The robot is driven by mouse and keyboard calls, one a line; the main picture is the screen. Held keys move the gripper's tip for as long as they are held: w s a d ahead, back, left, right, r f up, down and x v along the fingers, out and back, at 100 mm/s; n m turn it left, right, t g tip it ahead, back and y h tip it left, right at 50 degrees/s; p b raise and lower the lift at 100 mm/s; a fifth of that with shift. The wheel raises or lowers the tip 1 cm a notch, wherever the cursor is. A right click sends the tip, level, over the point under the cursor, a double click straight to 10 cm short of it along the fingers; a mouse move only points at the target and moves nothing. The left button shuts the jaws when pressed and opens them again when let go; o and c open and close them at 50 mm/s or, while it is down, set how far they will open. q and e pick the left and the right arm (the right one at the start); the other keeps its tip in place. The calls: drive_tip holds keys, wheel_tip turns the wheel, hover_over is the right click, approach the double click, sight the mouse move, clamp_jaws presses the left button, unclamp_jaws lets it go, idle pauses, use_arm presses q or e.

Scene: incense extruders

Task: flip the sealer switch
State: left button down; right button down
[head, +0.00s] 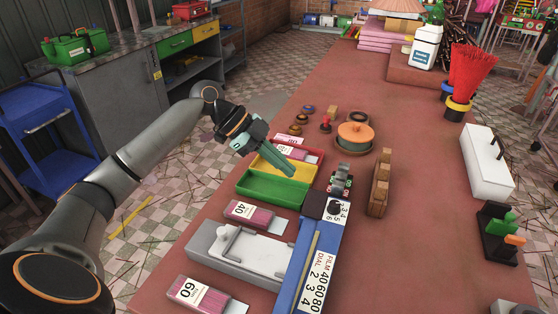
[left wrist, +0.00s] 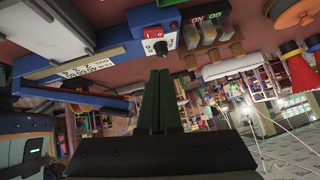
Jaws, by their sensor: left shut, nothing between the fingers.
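The sealer is a long blue machine (head: 318,262) on the table, with a white label about film and dial numbers. I cannot tell the switch's position. My left gripper (head: 290,200) is shut and empty, pointing down over the green tray, left of the sealer's far end. Its dark fingers (left wrist: 160,75) also show in the left wrist view, apart from the sealer.
A tray with green (head: 262,187), yellow and red sections lies under my left gripper. A small unit with red and green lettering (head: 341,181) stands just beyond the sealer.

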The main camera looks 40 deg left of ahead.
use_arm(q)
drive_tip(key=shift+w+d+f, duration=0.45)
drive_tip(key=shift+d+f, duration=0.15)
drive_tip(key=shift+f, duration=0.75)
drive_tip(key=shift+w+d+f, duration=0.4)
drive_tip(key=shift+d+f, duration=0.25)
drive_tip(key=shift+f, duration=0.65)
drive_tip(key=shift+w+d+f, duration=0.45)
drive_tip(key=shift+d+f, duration=0.15)
drive_tip(key=shift+f, duration=0.75)
use_arm(e)
drive_tip(key=shift+r, duration=0.25)
